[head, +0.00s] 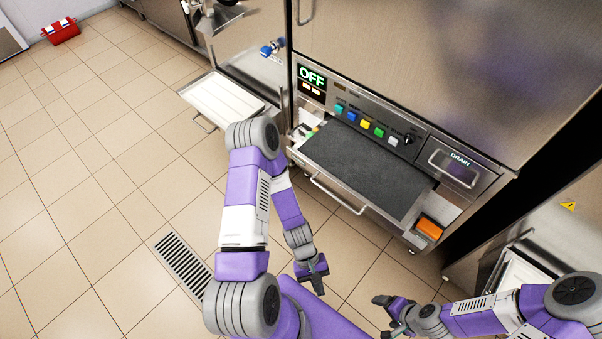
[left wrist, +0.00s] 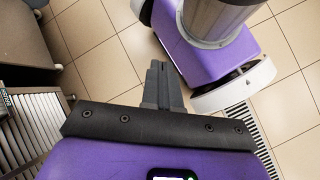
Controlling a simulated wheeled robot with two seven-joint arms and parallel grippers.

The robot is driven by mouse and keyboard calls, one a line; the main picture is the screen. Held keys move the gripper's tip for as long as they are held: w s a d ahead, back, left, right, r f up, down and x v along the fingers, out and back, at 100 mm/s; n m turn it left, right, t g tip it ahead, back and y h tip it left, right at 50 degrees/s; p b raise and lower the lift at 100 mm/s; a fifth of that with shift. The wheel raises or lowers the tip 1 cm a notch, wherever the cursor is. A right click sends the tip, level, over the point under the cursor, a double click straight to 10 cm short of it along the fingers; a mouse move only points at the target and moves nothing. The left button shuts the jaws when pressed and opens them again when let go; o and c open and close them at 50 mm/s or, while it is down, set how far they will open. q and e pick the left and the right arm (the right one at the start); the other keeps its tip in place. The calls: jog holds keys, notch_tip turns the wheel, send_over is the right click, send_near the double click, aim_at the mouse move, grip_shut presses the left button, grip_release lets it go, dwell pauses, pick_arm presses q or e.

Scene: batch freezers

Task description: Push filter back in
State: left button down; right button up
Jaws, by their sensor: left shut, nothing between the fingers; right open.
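The filter (head: 365,170) is a flat dark grey panel in a metal drawer frame. It sticks out from the front of the steel machine (head: 430,70), below the row of coloured buttons. A bar handle (head: 338,195) runs along its front edge. My left gripper (head: 318,283) is shut and empty, low over the floor in front of the filter and apart from it. In the left wrist view its closed fingers (left wrist: 157,80) point at the floor and my own base. My right gripper (head: 385,312) is open and empty at the lower right, apart from the filter.
A control panel (head: 365,118) with an OFF display is above the filter, with a DRAIN drawer (head: 453,167) to its right. An orange block (head: 429,228) sits below. A white tray (head: 222,100) juts out at left. A red toolbox (head: 61,31) stands far back. Tiled floor is open at left.

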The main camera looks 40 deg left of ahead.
pick_arm(q)
jog(key=w+r+n+t+h, duration=0.3)
jog(key=n+h, duration=0.3)
jog(key=n, duration=0.2)
jog(key=n+t+y, duration=1.2)
jog(key=n+t, duration=0.6)
send_near(314, 168)
jog(key=shift+h, duration=0.3)
jog(key=w+b, duration=0.1)
jog(key=w, duration=0.1)
jog(key=w+b, duration=0.1)
jog(key=w, duration=0.1)
jog(key=w+b, duration=0.1)
jog(key=w, duration=0.1)
jog(key=shift+w+d+r, duration=0.25)
jog(key=shift+w, duration=0.15)
